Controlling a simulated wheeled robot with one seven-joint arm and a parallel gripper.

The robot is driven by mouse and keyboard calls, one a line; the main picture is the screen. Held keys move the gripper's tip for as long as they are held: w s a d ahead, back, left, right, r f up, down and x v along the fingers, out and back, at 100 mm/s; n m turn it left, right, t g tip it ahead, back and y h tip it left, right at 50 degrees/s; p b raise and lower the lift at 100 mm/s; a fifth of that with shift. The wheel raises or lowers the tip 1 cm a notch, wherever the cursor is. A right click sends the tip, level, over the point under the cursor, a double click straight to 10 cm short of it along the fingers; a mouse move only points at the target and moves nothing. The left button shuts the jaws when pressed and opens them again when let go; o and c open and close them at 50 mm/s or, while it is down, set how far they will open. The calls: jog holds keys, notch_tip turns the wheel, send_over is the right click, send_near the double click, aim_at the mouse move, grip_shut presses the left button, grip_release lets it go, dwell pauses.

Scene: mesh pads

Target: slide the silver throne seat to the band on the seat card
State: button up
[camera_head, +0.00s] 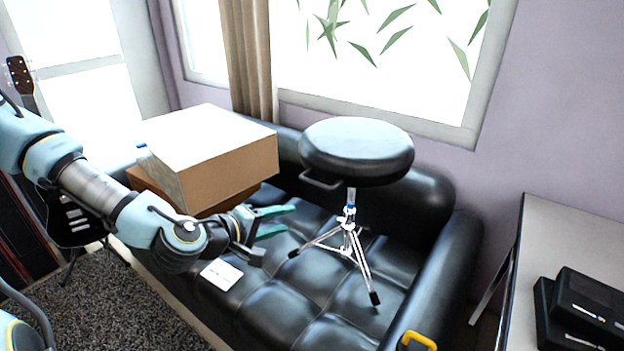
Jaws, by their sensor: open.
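The drum throne stands upright on the black sofa, with a round black seat (356,140) and a silver post and tripod legs (349,243). A loop handle (320,181) sticks out under the seat's left side. A small blue patch (349,198) shows on the post below the seat. A white card (221,274) lies flat on the sofa cushion, left of the throne; its markings are too small to read. My gripper (289,219), with green fingers, is open and empty, left of the post and apart from it, pointing right.
Stacked cardboard boxes (228,168) sit on the sofa behind my arm. The sofa's right armrest (440,280) stands beside the throne. A table (560,225) with black cases (585,310) is at the right. A yellow handle (418,341) shows at the bottom edge.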

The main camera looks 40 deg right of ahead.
aim_at(312, 184)
jog(key=w+d+n, duration=0.1)
jog(key=d, duration=0.2)
jog(key=w+d+r+t+h+b, duration=0.1)
jog(key=d, duration=0.3)
jog(key=w+d+r+n+t, duration=0.1)
jog(key=d, duration=0.3)
jog(key=shift+w+d+r+n+h, duration=0.2)
jog(key=shift+d+r+n+h, duration=0.1)
jog(key=shift+h, duration=0.1)
jog(key=shift+w+d+f, duration=0.15)
jog(key=shift+d+f, duration=0.1)
jog(key=shift+d, duration=0.25)
grip_shut()
dwell(0.8)
